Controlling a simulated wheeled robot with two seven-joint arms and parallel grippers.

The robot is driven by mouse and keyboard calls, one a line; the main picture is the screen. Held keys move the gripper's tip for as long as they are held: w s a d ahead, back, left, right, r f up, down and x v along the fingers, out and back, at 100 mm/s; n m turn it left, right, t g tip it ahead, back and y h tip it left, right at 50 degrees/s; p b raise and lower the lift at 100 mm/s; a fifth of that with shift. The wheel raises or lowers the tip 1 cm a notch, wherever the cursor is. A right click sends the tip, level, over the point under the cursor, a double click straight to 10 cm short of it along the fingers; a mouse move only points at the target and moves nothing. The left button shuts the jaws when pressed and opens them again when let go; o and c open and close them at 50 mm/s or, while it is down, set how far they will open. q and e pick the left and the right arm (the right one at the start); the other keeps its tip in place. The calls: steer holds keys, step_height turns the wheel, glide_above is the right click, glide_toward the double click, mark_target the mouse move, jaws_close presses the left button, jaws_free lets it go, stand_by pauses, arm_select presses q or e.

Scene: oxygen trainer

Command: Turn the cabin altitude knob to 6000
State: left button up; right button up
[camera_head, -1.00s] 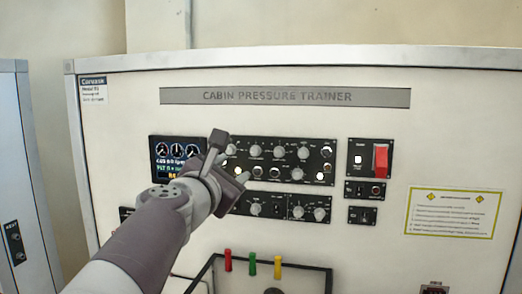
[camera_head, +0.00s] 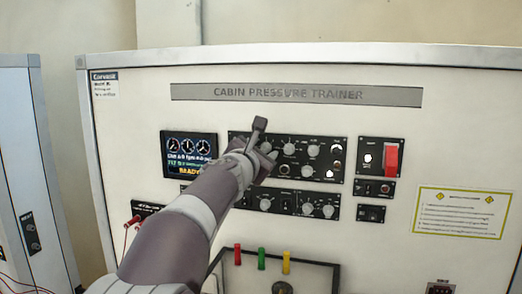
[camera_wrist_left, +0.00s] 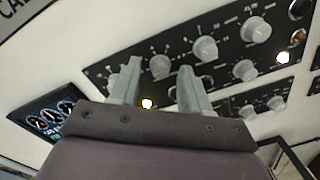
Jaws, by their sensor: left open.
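The upper black control panel (camera_head: 341,160) on the trainer's face carries several grey knobs. Its labels are too small to read, so I cannot tell which is the cabin altitude knob or its setting. My left gripper (camera_head: 264,150) is in front of this panel's left part and hides some of it. In the left wrist view my left gripper (camera_wrist_left: 159,66) is open, its two fingers apart, with a grey knob (camera_wrist_left: 159,67) showing between the fingertips. I cannot tell whether they touch it. Larger knobs (camera_wrist_left: 205,48) sit to the right. My right gripper is not in view.
A gauge display (camera_head: 188,147) is left of the panel. A lower knob panel (camera_head: 286,204) is beneath. A red switch guard (camera_head: 391,159) is at right. Red, green and yellow levers (camera_head: 262,258) stand below. A yellow-bordered notice (camera_head: 461,213) is far right.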

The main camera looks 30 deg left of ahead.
arm_select(q)
steer(key=shift+w, duration=0.1)
jaws_close()
